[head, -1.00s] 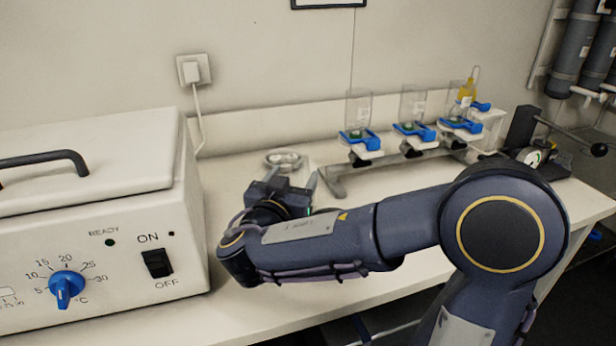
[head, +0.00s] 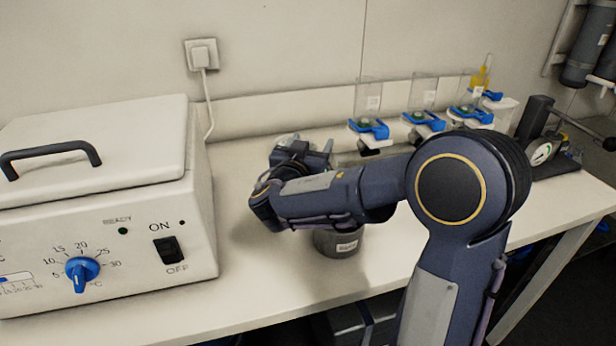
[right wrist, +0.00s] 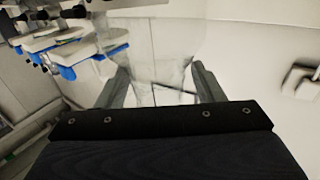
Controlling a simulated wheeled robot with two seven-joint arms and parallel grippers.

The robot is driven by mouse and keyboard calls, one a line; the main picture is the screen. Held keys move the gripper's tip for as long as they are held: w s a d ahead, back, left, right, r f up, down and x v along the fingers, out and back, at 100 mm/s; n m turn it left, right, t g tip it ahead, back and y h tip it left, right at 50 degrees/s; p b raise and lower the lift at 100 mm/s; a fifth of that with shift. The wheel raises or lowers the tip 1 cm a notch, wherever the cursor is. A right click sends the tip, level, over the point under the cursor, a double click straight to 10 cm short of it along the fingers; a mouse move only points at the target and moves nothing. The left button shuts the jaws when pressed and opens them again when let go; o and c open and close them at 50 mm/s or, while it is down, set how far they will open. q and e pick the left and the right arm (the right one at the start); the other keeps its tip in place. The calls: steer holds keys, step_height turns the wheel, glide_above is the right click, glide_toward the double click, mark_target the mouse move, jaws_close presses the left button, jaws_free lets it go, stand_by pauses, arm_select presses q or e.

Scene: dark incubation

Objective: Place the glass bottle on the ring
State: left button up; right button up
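My right gripper (head: 303,155) is over the bench between the white incubator and the rack. In the right wrist view its two fingers (right wrist: 162,88) are wide apart, with a clear glass bottle (right wrist: 155,50) between them. The glass is faint, and its contact with the fingers is hard to see. In the head view the gripper and forearm largely hide it. Blue ring-like clamps (head: 370,129) on the rack hold clear glass cylinders (head: 368,97). A pale round dish (head: 283,139) behind the gripper is partly hidden. My left gripper is not in view.
The white incubator (head: 90,225) with a blue dial fills the left. A dark labelled pot (head: 338,242) stands under my right forearm. The front left-centre bench is clear.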

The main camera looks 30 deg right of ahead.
jaws_close()
steer(key=shift+r, duration=0.1)
